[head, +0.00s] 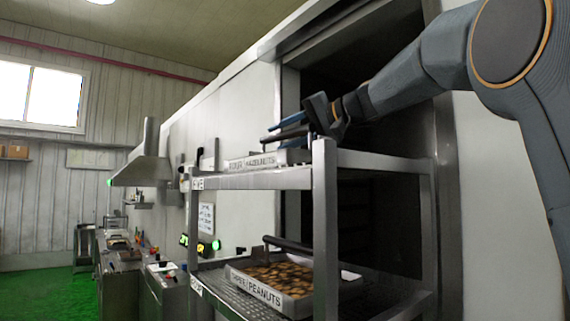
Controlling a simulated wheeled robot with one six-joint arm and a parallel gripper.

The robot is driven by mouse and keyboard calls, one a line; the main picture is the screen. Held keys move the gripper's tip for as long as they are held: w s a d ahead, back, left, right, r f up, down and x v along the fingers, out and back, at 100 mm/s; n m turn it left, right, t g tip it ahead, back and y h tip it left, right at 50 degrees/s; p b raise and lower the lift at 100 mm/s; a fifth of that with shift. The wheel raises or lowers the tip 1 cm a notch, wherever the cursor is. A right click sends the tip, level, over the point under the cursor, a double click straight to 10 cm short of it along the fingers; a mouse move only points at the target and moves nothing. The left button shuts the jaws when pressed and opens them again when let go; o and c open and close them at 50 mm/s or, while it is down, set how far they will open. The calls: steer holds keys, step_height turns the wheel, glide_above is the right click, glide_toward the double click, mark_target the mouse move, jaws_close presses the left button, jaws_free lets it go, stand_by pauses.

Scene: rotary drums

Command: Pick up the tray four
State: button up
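Two metal trays stand on a steel rack. The upper tray (262,161) has a label that seems to read hazelnuts, and its contents are hidden.
The rack's front post (325,230) stands close by my gripper. A dark opening (390,80) in the white wall is behind the rack. Counters (120,280) with small items and a hood (145,168) are at the left. The green floor (35,300) is open at far left.

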jaws_close()
stand_by(1.1)
steer(key=shift+r, duration=0.15)
